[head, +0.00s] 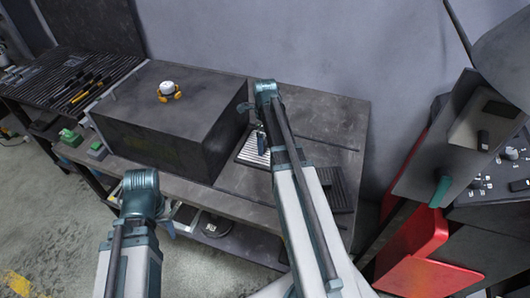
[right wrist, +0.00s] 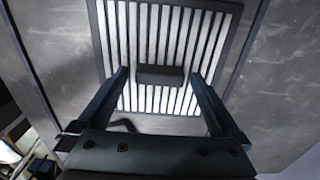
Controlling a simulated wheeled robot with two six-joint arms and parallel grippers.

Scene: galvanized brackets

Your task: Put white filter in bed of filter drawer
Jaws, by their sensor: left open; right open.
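The white filter (head: 250,150) has pale pleats in a dark frame and lies on the workbench beside the big dark box, partly hidden by my right arm. In the right wrist view the filter (right wrist: 150,103) shows a dark block-shaped grip (right wrist: 161,77) at its middle. My right gripper (right wrist: 159,72) is open, with its fingers apart on either side of this grip; contact cannot be told. It also shows in the head view (head: 261,142). A dark ribbed tray-like part (head: 340,188), possibly the filter drawer, lies right of my right arm. My left gripper (head: 168,228) is open, low in front of the bench, mostly hidden.
The large dark box (head: 165,115) fills the bench's middle, with a white and yellow respirator-like item (head: 168,91) on top. Tools lie on a rack (head: 75,88) at left. Small green blocks (head: 70,138) sit at the front edge. Red and dark equipment (head: 420,240) stands at right.

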